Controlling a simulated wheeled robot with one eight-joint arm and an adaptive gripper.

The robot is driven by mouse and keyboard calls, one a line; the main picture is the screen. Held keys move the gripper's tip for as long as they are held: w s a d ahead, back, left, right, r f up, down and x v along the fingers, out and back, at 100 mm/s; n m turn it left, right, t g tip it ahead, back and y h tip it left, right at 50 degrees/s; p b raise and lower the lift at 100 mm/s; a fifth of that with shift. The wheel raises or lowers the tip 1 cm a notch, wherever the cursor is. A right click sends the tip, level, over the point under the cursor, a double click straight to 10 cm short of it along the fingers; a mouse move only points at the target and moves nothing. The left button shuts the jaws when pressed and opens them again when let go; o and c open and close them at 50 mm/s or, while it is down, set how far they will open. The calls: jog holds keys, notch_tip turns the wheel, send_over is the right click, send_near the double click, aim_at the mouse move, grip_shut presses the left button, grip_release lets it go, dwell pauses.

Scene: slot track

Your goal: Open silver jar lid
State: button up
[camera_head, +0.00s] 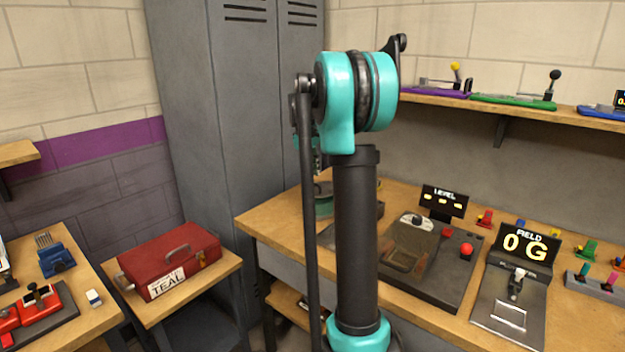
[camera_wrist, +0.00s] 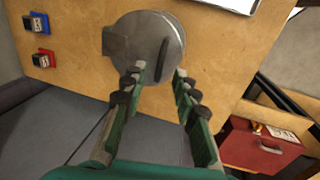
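The silver jar lid (camera_wrist: 140,28) shows from above in the wrist view as a round grey disc with a dark raised bar across it and a flat grey piece at its left edge. My gripper (camera_wrist: 160,73) is open, with its green, black-padded fingertips apart at the lid's near edge. The lower end of the bar lies between the fingertips. I cannot tell whether the fingers touch the lid. In the head view my arm hides most of the jar area, and a round grey-green shape there is only partly seen.
A red toolbox (camera_head: 170,260) stands on a stand at left. Grey lockers (camera_head: 215,120) rise behind. Small blue and red blocks lie left in the wrist view.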

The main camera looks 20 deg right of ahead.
jog(key=shift+w+d+f, duration=0.1)
jog(key=shift+d+f, duration=0.05)
jog(key=shift+f, duration=0.55)
jog(key=shift+w+d+f, duration=0.1)
jog(key=shift+f, duration=0.6)
grip_shut()
